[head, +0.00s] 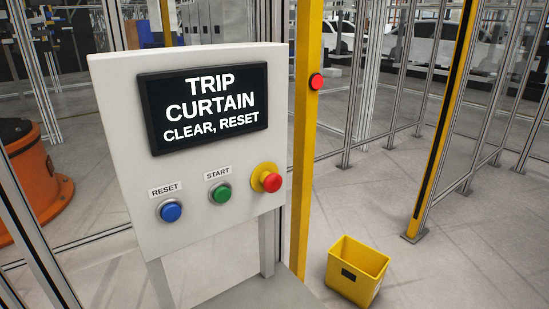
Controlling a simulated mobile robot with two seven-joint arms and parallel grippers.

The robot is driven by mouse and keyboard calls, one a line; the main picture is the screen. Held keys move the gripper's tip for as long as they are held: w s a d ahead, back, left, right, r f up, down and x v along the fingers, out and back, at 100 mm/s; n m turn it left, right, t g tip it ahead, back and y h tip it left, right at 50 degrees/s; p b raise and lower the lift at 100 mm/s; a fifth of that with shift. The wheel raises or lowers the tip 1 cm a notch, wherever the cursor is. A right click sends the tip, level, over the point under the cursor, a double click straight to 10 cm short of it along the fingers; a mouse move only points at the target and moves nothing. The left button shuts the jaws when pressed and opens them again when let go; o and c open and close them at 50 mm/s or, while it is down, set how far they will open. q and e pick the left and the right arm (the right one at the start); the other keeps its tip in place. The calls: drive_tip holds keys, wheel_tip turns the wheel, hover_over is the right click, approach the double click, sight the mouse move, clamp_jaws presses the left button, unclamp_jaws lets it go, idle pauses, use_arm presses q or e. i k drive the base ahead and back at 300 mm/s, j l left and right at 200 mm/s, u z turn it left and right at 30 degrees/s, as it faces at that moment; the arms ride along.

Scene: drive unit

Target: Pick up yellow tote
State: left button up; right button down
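The yellow tote (370,287) stands on the floor at the lower right in the head view. It is an open-topped box with a dark label patch on its front side, and its inside looks empty. It sits between two yellow posts, to the right of the control panel. Neither of my grippers shows in this view.
A white control panel (110,125) with a screen reading "TRIP CURTAIN CLEAR, RESET" and blue, green and red buttons stands close in front. A yellow post (303,150) with a red light and a black-striped yellow post (443,130) flank the tote. Floor around it looks clear.

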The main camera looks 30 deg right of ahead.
sight(356, 270)
drive_tip(key=z, duration=1.75)
drive_tip(key=i+l+z, duration=0.35)
drive_tip(key=i+l, duration=0.25)
drive_tip(key=i+l+z, duration=0.2)
drive_tip(key=i, duration=0.4)
drive_tip(key=i+l+z, duration=0.2)
drive_tip(key=i, duration=0.35)
drive_tip(key=i+l, duration=0.1)
drive_tip(key=i, duration=1.25)
drive_tip(key=i+u, duration=0.25)
drive_tip(key=u, duration=0.15)
drive_tip(key=i+l+u, duration=0.15)
drive_tip(key=u, duration=0.25)
drive_tip(key=i+l+u, duration=0.2)
drive_tip(key=i+u, duration=0.15)
drive_tip(key=i+l+u, duration=0.1)
drive_tip(key=u, duration=0.35)
drive_tip(key=i+l+u, duration=0.1)
drive_tip(key=u, duration=0.35)
drive_tip(key=i+l+u, duration=0.1)
drive_tip(key=u, duration=0.35)
